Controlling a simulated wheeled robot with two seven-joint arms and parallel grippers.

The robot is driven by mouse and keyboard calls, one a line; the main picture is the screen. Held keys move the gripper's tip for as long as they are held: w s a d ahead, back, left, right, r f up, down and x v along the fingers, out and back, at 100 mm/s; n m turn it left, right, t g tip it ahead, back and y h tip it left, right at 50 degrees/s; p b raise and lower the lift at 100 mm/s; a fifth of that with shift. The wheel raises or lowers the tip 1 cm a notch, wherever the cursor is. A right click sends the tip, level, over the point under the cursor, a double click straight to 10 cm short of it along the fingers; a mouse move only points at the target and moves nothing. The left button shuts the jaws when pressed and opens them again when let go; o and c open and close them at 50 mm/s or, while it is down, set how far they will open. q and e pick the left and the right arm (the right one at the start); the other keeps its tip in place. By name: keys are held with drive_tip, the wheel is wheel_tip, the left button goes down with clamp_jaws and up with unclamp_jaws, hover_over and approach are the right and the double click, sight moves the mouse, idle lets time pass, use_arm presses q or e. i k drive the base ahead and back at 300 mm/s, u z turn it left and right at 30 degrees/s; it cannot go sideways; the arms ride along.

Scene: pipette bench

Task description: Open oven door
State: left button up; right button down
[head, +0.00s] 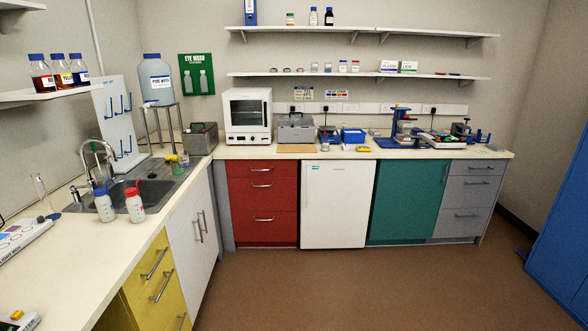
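The oven (232,134) is a white box standing on the back bench, left of its middle, near the corner sink side. Its door (249,108) faces the room, has a dark window, and looks shut. Shelves inside show faintly through the glass. A control panel strip runs below the door. The door handle is too small to make out clearly. Neither of my grippers is in view.
A grey metal box (296,130) stands just right of the oven, and another grey container (200,138) just left. Red drawers (263,203) lie beneath. The brown floor (330,290) in front is clear. A blue cabinet (562,225) stands at right.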

sight(263, 97)
drive_tip(key=i, duration=4.2)
drive_tip(key=z, duration=0.55)
